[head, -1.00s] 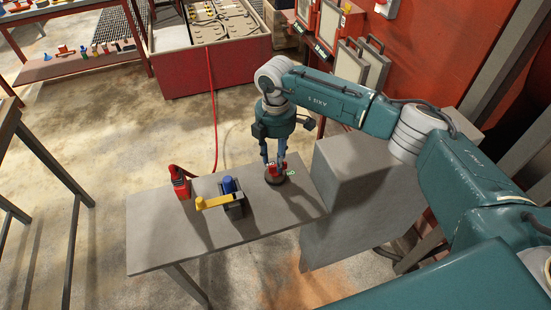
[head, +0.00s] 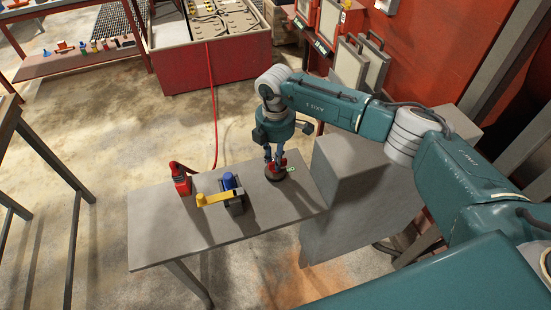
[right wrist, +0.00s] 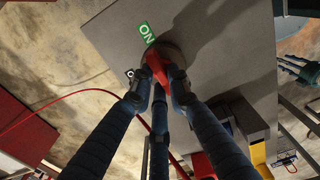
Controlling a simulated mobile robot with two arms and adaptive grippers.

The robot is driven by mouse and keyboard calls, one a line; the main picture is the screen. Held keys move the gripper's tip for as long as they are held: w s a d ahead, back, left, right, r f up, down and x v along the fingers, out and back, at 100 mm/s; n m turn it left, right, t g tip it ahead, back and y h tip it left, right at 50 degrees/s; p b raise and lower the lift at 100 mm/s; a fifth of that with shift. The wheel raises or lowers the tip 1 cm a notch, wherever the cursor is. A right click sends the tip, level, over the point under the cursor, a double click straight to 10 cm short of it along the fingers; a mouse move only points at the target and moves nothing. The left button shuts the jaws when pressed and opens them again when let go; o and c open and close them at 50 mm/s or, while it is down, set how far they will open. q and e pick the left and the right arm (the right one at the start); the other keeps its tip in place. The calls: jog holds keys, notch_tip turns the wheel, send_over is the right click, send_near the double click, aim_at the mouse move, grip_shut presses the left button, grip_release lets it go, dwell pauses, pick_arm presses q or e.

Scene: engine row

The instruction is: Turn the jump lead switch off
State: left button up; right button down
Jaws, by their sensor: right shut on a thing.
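The switch (head: 276,175) is a round dark base with a red handle, standing near the right end of the grey table. A green label (head: 291,169) beside it reads ON in the right wrist view (right wrist: 147,33). My right gripper (head: 274,168) comes down from above and is shut on the red handle (right wrist: 156,66), with fingers on both sides of it. The handle lies near the ON label in the wrist view; its exact angle is partly hidden by the fingers. What seems to be my left gripper (right wrist: 292,68) shows small at the right wrist view's edge.
A blue and grey device with a yellow lever (head: 213,199) stands mid-table. A grey box (head: 350,170) adjoins the table's right end. The table's front left is clear.

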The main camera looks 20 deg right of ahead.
jog(key=n+b, duration=0.3)
jog(key=n, duration=0.1)
jog(key=shift+a+f, duration=0.1)
jog(key=shift+f, duration=0.05)
jog(key=n+b, duration=0.3)
jog(key=n, duration=0.2)
jog(key=shift+a+b, duration=0.1)
jog(key=shift+b, duration=0.2)
jog(key=n+b, duration=0.3)
jog(key=n, duration=0.1)
jog(key=shift+a, duration=0.1)
jog(key=shift+s+r+n+b, duration=0.1)
jog(key=shift+r+n+b, duration=0.1)
jog(key=shift+n+b, duration=1.7)
jog(key=shift+n+p, duration=0.55)
jog(key=shift+n, duration=0.15)
jog(key=c, duration=1.7)
grip_release()
jog(key=shift+o, duration=0.2)
jog(key=shift+r, duration=0.1)
